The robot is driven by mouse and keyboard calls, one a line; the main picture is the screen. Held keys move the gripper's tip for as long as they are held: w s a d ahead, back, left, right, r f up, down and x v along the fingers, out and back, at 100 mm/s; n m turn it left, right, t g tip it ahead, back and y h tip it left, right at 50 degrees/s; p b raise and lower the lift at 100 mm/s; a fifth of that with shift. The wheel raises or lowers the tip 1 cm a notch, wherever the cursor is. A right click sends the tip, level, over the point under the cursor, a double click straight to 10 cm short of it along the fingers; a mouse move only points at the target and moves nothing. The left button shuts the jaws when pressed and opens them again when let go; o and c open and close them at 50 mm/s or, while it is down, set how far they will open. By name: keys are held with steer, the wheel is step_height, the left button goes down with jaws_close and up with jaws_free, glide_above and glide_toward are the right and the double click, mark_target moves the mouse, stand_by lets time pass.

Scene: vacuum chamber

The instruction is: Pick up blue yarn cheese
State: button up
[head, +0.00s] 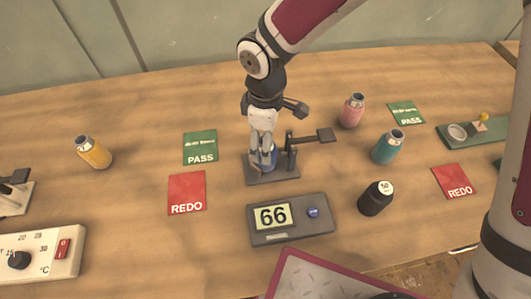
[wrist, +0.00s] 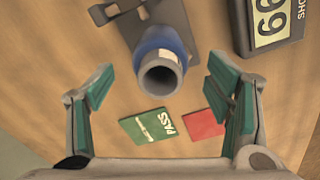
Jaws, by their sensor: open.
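The only blue upright piece is a bottle-like blue item with a grey open neck (wrist: 158,42). It stands on a dark plate with a lever fixture (head: 272,176), and in the head view it is mostly hidden by my gripper (head: 262,150). In the wrist view my gripper (wrist: 160,68) is open, with its green-padded fingers on either side of the blue item's neck. A gap shows on both sides, and nothing is held.
A display box reading 66 (head: 290,218) stands just in front. A yellow bottle (head: 94,153) is left. Green PASS (head: 200,147) and red REDO (head: 187,193) cards lie flat between.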

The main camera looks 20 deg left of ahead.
steer(key=shift+f+p, duration=0.3)
steer(key=shift+f, duration=2.25)
steer(key=c, duration=1.4)
steer(key=shift+r, duration=0.1)
step_height(320, 180, up, 10)
steer(key=shift+s+f, duration=0.1)
steer(key=shift+f, duration=0.05)
